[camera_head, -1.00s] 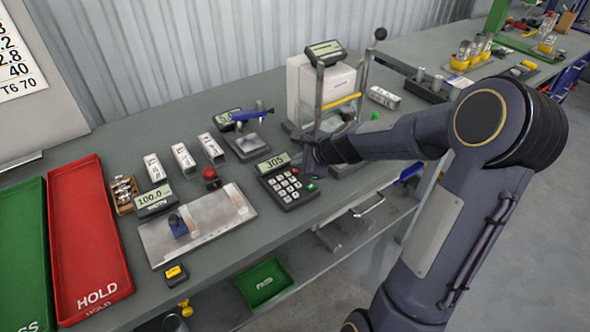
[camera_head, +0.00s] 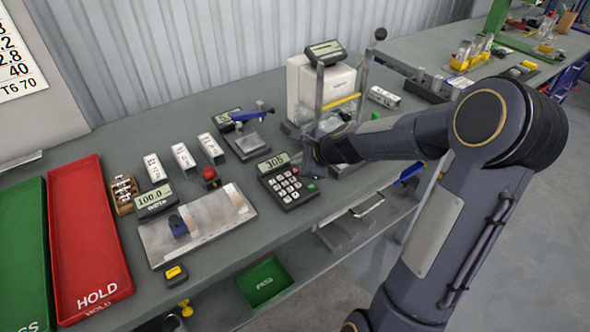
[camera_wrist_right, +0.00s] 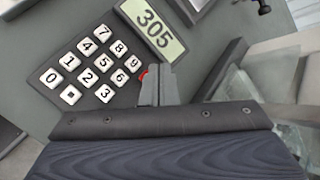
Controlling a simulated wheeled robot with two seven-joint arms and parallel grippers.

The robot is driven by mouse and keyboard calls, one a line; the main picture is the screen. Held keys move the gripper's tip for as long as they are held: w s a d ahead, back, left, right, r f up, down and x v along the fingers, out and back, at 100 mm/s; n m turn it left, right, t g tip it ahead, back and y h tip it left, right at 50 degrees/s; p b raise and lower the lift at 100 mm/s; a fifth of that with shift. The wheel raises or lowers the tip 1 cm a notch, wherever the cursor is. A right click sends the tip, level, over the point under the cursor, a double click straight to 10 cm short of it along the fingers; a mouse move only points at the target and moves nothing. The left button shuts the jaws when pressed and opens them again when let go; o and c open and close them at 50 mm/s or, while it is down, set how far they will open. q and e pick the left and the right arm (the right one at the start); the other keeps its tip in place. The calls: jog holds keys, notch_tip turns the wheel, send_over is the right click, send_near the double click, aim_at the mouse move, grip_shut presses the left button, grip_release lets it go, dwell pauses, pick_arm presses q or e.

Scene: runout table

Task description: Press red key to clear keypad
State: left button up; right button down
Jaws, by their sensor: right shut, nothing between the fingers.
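The keypad (camera_head: 286,184) sits on the table in front of the clear-walled machine, with white keys and a display. In the right wrist view the keypad (camera_wrist_right: 68,75) shows 305 on its display (camera_wrist_right: 156,28). A small part of the red key (camera_wrist_right: 144,73) shows beside my fingertips; the rest of it is hidden behind them. My right gripper (camera_wrist_right: 158,76) is shut and empty, with its tips at the red key. I cannot tell whether they touch it. In the head view the right gripper (camera_head: 312,158) is over the keypad's right edge. My left gripper is not in view.
A red HOLD tray (camera_head: 90,240) and a green tray (camera_head: 25,255) lie at left. A metal plate (camera_head: 205,222) with a blue block is left of the keypad. A red-topped button (camera_head: 211,177) stands nearby. The clear-walled machine (camera_head: 335,95) stands close behind my gripper.

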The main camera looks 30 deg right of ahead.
jog(key=shift+f, duration=0.1)
jog(key=shift+f+b, duration=0.3)
jog(key=shift+b, duration=0.15)
jog(key=shift+f+b, duration=0.4)
jog(key=shift+f, duration=0.05)
dwell(0.5)
jog(key=shift+r, duration=0.1)
jog(key=shift+r+p, duration=0.75)
jog(key=shift+p, duration=0.05)
notch_tip(320, 180, up, 5)
jog(key=p, duration=0.4)
jog(key=shift+p, duration=0.4)
